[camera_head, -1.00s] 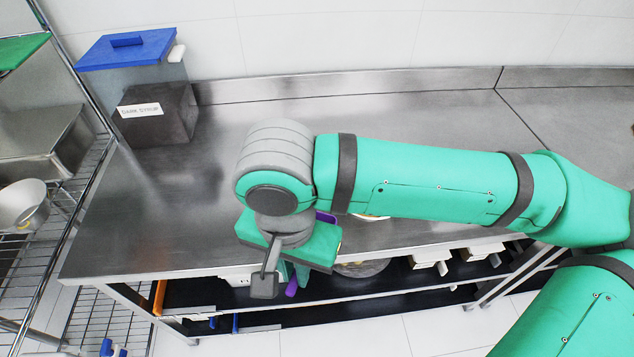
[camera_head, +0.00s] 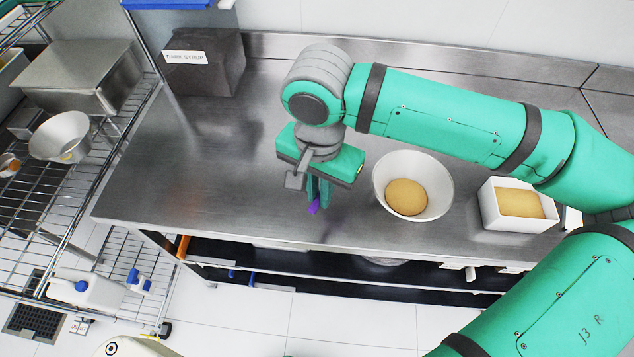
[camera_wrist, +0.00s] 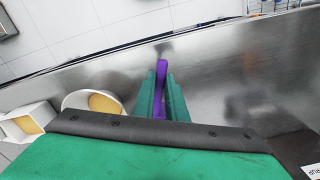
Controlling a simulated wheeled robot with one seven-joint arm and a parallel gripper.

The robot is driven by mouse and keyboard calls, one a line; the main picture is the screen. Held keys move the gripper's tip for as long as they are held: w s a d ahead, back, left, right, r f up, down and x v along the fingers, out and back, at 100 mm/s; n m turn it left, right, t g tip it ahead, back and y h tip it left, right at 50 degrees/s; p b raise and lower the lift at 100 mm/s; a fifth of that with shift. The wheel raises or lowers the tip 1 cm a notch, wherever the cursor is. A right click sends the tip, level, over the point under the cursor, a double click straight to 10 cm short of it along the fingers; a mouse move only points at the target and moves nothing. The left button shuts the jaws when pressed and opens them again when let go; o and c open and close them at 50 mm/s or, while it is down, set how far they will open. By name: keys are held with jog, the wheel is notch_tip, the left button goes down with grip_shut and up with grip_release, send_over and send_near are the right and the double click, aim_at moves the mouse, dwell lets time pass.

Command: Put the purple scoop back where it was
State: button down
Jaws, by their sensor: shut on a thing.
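My gripper (camera_head: 318,192) is shut on the purple scoop (camera_head: 314,207) and holds it over the steel table, left of the white bowl. In the wrist view the scoop (camera_wrist: 161,88) stands between the two green fingers (camera_wrist: 161,100), with its purple end reaching past the fingertips. The rest of the scoop is hidden by my gripper, so I cannot tell its full shape. A faint shadow lies on the table below it.
A white bowl (camera_head: 434,172) and a white square tub (camera_head: 490,208), both with tan contents, stand on the steel table (camera_head: 240,190). A dark syrup box (camera_head: 215,68) stands at the back left. A wire rack (camera_head: 60,190) is at the left.

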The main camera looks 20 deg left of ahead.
jog(key=shift+w+a+f, duration=0.55)
jog(key=shift+w+f, duration=0.5)
jog(key=shift+f, duration=0.6)
jog(key=shift+w+a+f, duration=0.6)
jog(key=shift+w+f, duration=0.5)
jog(key=shift+f, duration=0.55)
jog(key=shift+w+a+f, duration=0.55)
jog(key=shift+w+f, duration=0.5)
jog(key=shift+f, duration=0.7)
jog(key=c, duration=1.8)
grip_release()
notch_tip(320, 180, up, 12)
jog(key=shift+s, duration=0.2)
